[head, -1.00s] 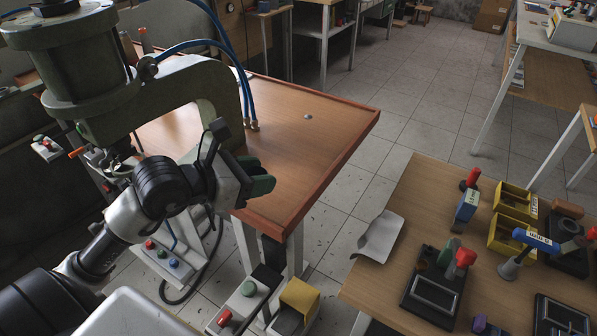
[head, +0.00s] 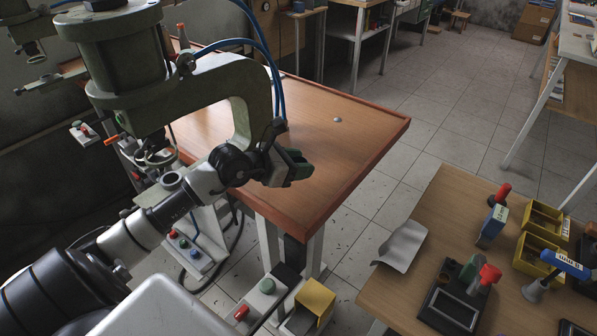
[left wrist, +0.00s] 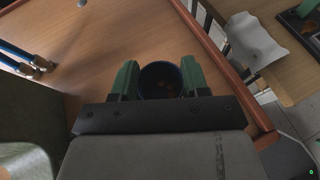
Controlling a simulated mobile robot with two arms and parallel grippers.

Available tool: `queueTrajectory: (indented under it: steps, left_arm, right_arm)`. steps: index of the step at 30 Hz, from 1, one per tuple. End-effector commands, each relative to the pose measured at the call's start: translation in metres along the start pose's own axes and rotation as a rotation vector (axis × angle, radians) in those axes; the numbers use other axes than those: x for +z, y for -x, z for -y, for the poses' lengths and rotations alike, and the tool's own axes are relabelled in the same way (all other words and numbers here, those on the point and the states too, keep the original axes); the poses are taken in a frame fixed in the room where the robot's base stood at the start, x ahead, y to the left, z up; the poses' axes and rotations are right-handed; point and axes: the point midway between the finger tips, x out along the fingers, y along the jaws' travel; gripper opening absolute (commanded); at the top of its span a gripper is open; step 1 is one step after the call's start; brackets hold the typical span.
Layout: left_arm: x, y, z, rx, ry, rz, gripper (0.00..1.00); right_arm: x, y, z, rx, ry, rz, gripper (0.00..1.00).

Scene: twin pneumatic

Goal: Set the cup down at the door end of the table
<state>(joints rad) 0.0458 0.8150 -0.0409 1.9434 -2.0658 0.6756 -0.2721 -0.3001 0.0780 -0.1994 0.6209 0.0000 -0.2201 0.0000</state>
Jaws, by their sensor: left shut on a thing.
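My left gripper (head: 296,166) has green fingers and is over the near part of the wooden table (head: 350,150) with the red-brown rim. In the left wrist view the gripper (left wrist: 160,78) is shut on a dark cup (left wrist: 160,80), with one finger on each side. I look down into the cup's round mouth; its inside is dark with brownish spots. The table (left wrist: 110,50) lies under it, but I cannot tell how far below. In the head view the cup is hidden by the gripper. My right gripper is not in view.
A green press frame (head: 235,95) with blue hoses stands left of the gripper. A small grey knob (head: 337,119) lies on the otherwise clear table beyond it. A second wooden table (head: 420,225) with yellow bins (head: 540,220) and tools stands at right.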

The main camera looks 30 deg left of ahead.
Motion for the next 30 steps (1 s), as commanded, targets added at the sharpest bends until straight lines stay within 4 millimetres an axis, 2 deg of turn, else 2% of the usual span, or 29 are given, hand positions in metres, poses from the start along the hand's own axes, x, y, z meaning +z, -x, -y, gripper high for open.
queueTrajectory:
  steps: [3,6,17,18,22,30]
  left_arm:
    - [-0.019,-0.007,0.002,-0.002,0.006,-0.004,0.19]
    - [-0.027,-0.011,0.002,0.0,0.003,-0.002,0.19]
    - [-0.032,-0.013,0.002,0.0,0.001,-0.001,0.19]
    - [-0.03,-0.012,0.002,0.0,0.001,-0.001,0.51]
    - [-0.03,-0.012,0.002,0.0,0.001,-0.001,0.71]
    - [-0.029,-0.012,0.002,0.0,0.001,-0.001,0.71]
  right_arm:
    - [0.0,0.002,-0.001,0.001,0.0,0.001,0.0]
    - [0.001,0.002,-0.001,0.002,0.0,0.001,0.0]
    - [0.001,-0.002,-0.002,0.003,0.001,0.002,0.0]
    - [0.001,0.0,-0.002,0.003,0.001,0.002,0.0]
    - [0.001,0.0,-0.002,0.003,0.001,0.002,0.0]
    - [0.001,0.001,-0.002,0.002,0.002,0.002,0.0]
